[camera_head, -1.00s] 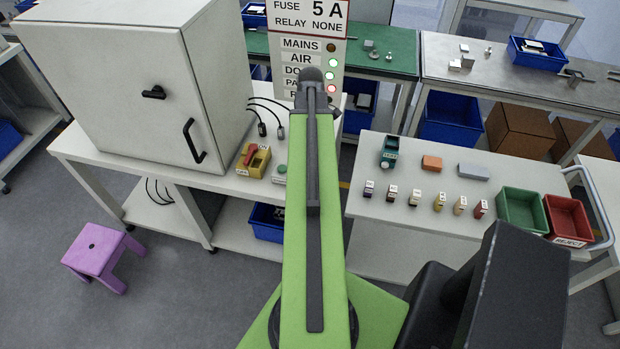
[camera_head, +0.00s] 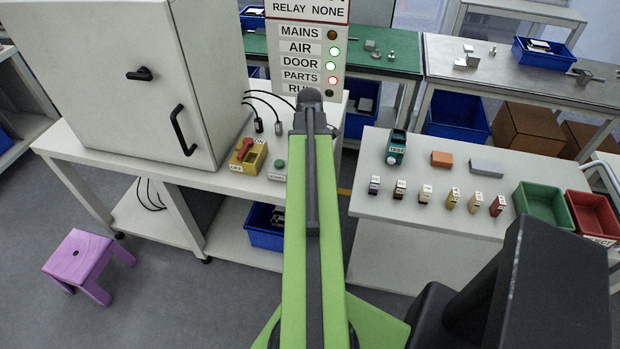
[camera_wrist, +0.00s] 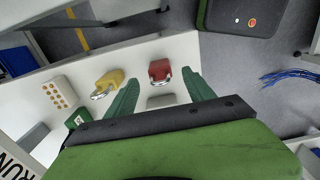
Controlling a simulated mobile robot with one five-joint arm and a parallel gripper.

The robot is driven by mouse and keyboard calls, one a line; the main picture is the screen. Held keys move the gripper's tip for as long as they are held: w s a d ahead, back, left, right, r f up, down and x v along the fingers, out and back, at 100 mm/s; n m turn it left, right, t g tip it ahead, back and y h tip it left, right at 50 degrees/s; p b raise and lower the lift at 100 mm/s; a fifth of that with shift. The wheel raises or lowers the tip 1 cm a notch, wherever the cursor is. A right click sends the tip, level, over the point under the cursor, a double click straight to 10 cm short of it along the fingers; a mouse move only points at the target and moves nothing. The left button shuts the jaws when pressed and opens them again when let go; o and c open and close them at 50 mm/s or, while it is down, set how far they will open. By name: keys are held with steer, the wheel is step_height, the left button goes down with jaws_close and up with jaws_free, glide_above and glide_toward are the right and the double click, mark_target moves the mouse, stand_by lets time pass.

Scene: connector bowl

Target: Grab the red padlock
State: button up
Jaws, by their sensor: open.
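The red padlock (camera_wrist: 160,72) lies on a white surface in the wrist view, its silver shackle toward the lower side of the picture. My gripper (camera_wrist: 160,78) is open, with one green finger on each side of the padlock's place in the picture. I cannot tell how far the fingertips are from it, and I see no contact. A yellow padlock (camera_wrist: 108,84) lies to the left of the left finger. I cannot make out the red padlock in the head view, where my arm covers the middle.
In the wrist view, a cream block with gold dots (camera_wrist: 60,92) and a green labelled block (camera_wrist: 78,118) lie farther left. A grey piece (camera_wrist: 161,101) shows between the fingers. The head view shows a white cabinet (camera_head: 110,80) and a bench with several fuses (camera_head: 425,194).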

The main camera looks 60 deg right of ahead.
step_height(320, 180, down, 4)
steer(key=b, duration=0.3)
steer(key=shift+w+f, duration=0.15)
steer(key=shift+f, duration=0.1)
steer(key=shift+r, duration=0.2)
jaws_close()
steer(key=shift+r, duration=0.1)
steer(key=r+p, duration=0.5)
steer(key=shift+s, duration=0.35)
steer(key=s+d+r+p, duration=0.3)
steer(key=s+r+p, duration=0.2)
steer(key=s, duration=0.5)
steer(key=shift+s+d+r+p, duration=0.15)
steer(key=shift+s+r+p, duration=0.1)
steer(key=shift+r+p, duration=0.2)
